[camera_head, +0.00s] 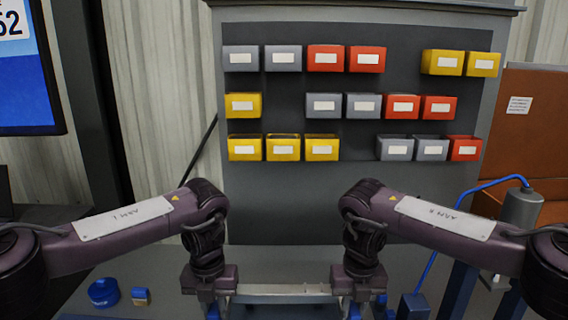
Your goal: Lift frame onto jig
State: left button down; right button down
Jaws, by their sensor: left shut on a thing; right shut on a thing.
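A pale metal frame (283,290) shows as a horizontal bar at the bottom centre of the head view, running between my two grippers. My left gripper (211,300) points down at the bar's left end and is shut on the frame. My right gripper (358,298) points down at its right end and is also shut on the frame. Blue pieces show at both gripper tips. The lower part of the frame and the fingertips are cut off by the picture's bottom edge. I cannot make out the jig for certain.
A grey bench (160,268) spreads below, with a blue round item (103,292) and a small blue-and-tan item (140,296) at left. A grey rack (300,205) with red, yellow and grey bins stands behind. A grey cylinder (522,208) with a blue hose is at right.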

pick_arm(q)
jog(key=shift+w, duration=0.1)
pick_arm(e)
jog(key=shift+w, duration=0.1)
